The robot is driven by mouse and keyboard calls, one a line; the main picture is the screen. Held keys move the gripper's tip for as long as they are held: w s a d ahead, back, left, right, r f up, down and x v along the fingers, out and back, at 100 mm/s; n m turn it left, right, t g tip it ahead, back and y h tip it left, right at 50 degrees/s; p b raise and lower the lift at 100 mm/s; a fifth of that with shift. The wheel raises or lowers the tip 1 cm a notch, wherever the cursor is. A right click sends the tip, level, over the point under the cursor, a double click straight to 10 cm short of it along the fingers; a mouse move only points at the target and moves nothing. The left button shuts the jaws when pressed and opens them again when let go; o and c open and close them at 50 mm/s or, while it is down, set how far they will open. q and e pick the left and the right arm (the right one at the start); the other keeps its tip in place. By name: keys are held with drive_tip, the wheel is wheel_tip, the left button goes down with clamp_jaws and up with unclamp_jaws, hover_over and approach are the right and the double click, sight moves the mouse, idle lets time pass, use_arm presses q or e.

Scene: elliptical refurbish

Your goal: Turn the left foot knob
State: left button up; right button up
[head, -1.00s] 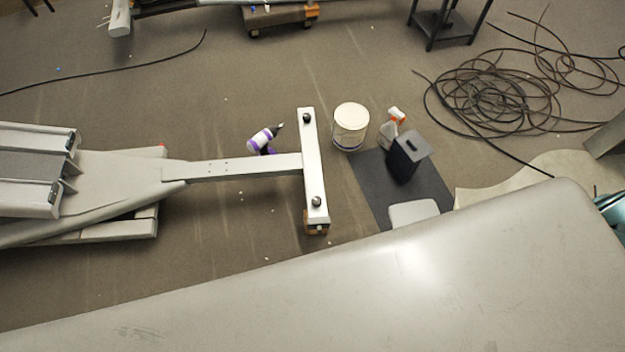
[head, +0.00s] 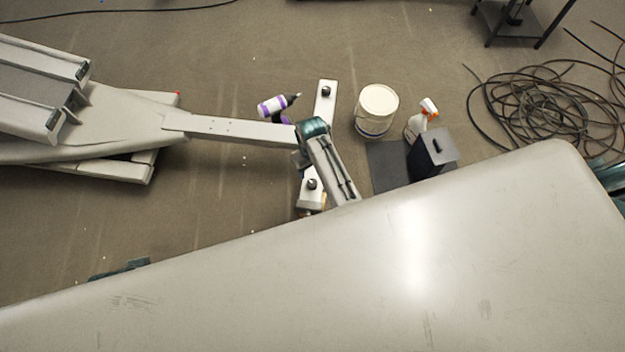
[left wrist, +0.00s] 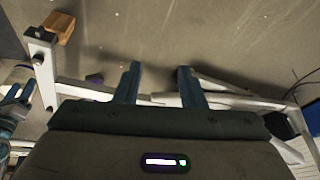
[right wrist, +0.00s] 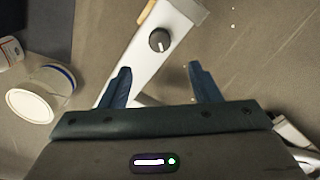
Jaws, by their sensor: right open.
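The white foot crossbar (head: 325,105) carries two dark knobs: a far one (head: 326,91) and a near one (head: 312,184). My right gripper (right wrist: 160,70) is open and empty over the crossbar. In the right wrist view one knob (right wrist: 159,40), grey with a pale line, lies ahead between and beyond the fingertips, apart from them. In the head view my right arm covers the middle of the crossbar. My left gripper (left wrist: 159,68) is open and empty, away from the crossbar (left wrist: 42,65), which shows at the left of its view.
A white bucket (head: 377,110), spray bottle (head: 424,118) and dark box (head: 433,152) stand right of the crossbar. A purple-white drill-like tool (head: 278,105) lies left of it. A wooden block (left wrist: 60,25) sits at one crossbar end. Cables (head: 545,110) lie coiled at right.

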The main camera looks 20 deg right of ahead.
sight(312, 182)
wheel_tip(312, 182, down, 3)
drive_tip(key=shift+r+b, duration=0.1)
drive_tip(key=shift+b, duration=0.25)
wheel_tip(312, 182, down, 6)
drive_tip(key=shift+f+b, duration=0.1)
drive_tip(key=shift+b, duration=0.85)
use_arm(q)
drive_tip(key=shift+w+d+f+t+h, duration=0.3)
drive_tip(key=shift+w+d+t, duration=0.1)
drive_tip(key=shift+d+t, duration=0.25)
drive_tip(key=shift+w+d+f+t+h, duration=0.15)
drive_tip(key=shift+w+d+t+h, duration=0.2)
drive_tip(key=shift+d+t, duration=0.25)
use_arm(e)
drive_tip(key=shift+f, duration=0.7)
use_arm(q)
drive_tip(key=shift+a, duration=0.1)
use_arm(e)
drive_tip(key=shift+c, duration=0.3)
drive_tip(key=c, duration=0.9)
